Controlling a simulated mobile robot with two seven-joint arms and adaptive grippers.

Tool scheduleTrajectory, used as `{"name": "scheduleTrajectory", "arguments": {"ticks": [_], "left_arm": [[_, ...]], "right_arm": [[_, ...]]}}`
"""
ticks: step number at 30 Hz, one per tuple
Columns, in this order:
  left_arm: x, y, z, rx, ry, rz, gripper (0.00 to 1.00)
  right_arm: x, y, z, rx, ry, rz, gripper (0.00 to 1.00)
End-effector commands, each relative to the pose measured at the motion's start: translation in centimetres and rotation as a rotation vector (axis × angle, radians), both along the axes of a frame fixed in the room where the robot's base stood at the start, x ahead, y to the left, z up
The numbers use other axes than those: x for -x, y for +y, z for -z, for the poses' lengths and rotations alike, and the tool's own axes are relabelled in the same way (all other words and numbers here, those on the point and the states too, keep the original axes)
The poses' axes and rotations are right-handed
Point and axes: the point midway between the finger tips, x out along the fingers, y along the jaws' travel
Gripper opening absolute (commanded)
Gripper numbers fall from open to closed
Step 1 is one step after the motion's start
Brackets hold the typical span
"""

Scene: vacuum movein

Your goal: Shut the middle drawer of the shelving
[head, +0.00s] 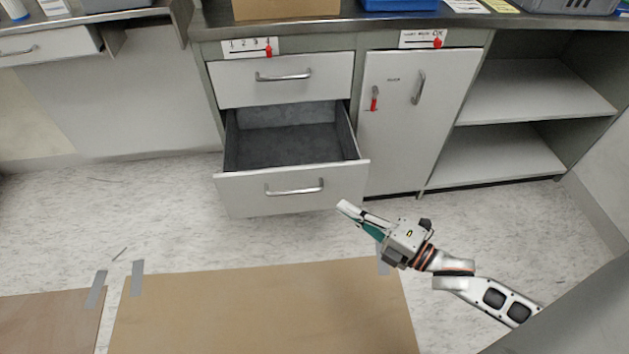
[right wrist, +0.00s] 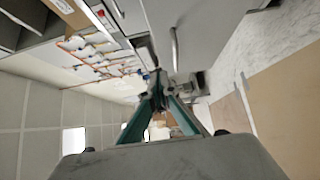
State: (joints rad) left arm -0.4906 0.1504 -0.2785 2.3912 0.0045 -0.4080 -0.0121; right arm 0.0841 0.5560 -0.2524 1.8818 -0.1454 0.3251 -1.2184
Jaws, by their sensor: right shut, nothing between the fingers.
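The open drawer (head: 290,190) of the shelving is pulled well out, below a shut upper drawer (head: 282,80). Its front is light grey with a silver bar handle (head: 294,188), and its grey inside looks empty. My right gripper (head: 346,208) is shut and empty. It appears just in front of the drawer front's lower right corner; I cannot tell if it touches. In the right wrist view its fingers (right wrist: 157,92) come together near a grey panel with a bar handle. My left gripper is not in view.
A shut cabinet door (head: 405,130) stands right of the drawers, with open shelves (head: 535,95) farther right. A counter (head: 350,22) with boxes runs above. A brown taped sheet (head: 265,310) lies on the floor in front. Floor to the left of the drawer is clear.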

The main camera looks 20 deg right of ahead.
Motion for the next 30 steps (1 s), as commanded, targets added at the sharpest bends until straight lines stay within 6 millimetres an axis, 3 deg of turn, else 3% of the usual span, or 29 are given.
{"name": "scheduleTrajectory", "arguments": {"ticks": [15,22,30], "left_arm": [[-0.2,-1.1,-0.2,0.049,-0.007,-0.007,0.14],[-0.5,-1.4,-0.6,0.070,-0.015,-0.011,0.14],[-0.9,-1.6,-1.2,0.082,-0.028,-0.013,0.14]], "right_arm": [[-7.6,4.2,0.3,-0.001,0.004,0.000,0.00],[-10.1,3.2,0.4,0.001,0.006,0.000,0.00],[-11.1,2.9,0.1,0.000,0.004,0.001,0.00]]}}
